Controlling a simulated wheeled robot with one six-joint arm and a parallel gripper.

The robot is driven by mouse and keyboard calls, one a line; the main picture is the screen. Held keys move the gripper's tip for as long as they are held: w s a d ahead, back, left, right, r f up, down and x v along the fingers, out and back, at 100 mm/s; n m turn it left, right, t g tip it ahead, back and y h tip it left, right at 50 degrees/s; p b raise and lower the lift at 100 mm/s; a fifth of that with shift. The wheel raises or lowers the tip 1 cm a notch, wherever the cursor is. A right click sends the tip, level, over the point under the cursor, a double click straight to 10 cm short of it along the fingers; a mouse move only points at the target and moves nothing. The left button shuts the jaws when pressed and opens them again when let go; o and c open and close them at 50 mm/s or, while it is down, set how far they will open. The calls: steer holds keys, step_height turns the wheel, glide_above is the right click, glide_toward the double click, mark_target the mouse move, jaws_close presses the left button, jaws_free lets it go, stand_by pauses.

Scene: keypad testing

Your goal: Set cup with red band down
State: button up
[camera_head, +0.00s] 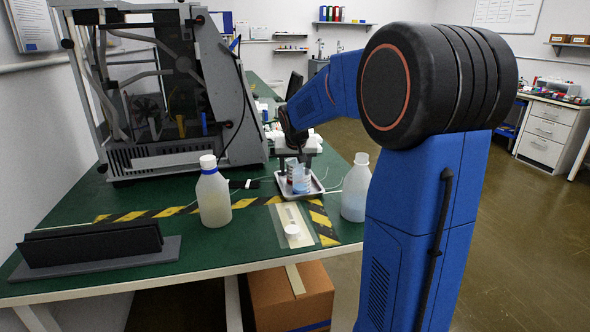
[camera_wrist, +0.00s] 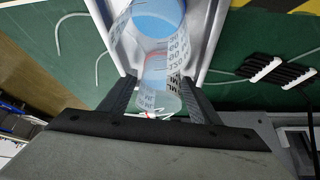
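The cup with red band (camera_wrist: 161,85) is clear with printed volume marks, and a faint red line shows on it in the wrist view. My gripper (camera_wrist: 160,82) has one finger on each side of this cup and appears shut on it. A second clear cup with blue contents (camera_wrist: 156,17) is just beyond it. In the head view my gripper (camera_head: 295,160) points down over a white tray (camera_head: 313,194). The cups (camera_head: 300,181) overlap there, so the gap between the held cup's base and the tray cannot be told.
A white-capped bottle (camera_head: 214,200) stands left of the tray and an open bottle (camera_head: 356,190) right of it. A label sheet with a white cap (camera_head: 292,230) lies in front, across striped tape. A large grey machine frame (camera_head: 150,90) stands behind left. A black rack (camera_head: 92,245) is front left.

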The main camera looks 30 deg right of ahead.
steer(key=shift+r, duration=0.1)
steer(key=v, duration=1.2)
steer(key=s+a+f+n, duration=0.1)
steer(key=s+a, duration=0.3)
steer(key=s, duration=0.4)
steer(key=s+a+f+n+y, duration=0.1)
steer(key=s+a+f, duration=0.3)
steer(key=s, duration=0.5)
steer(key=s+a+f+n+y, duration=0.1)
steer(key=s+a+f, duration=0.2)
steer(key=s+a, duration=0.2)
steer(key=shift+s+n, duration=0.4)
steer(key=shift+s, duration=1.45)
steer(key=s+a+f+n, duration=0.1)
steer(key=s+a+f, duration=0.1)
steer(key=s+f, duration=0.4)
steer(key=s, duration=0.3)
steer(key=shift+a+f+n+y, duration=0.15)
steer(key=shift+a+n+y, duration=0.15)
steer(key=shift+a+y, duration=0.1)
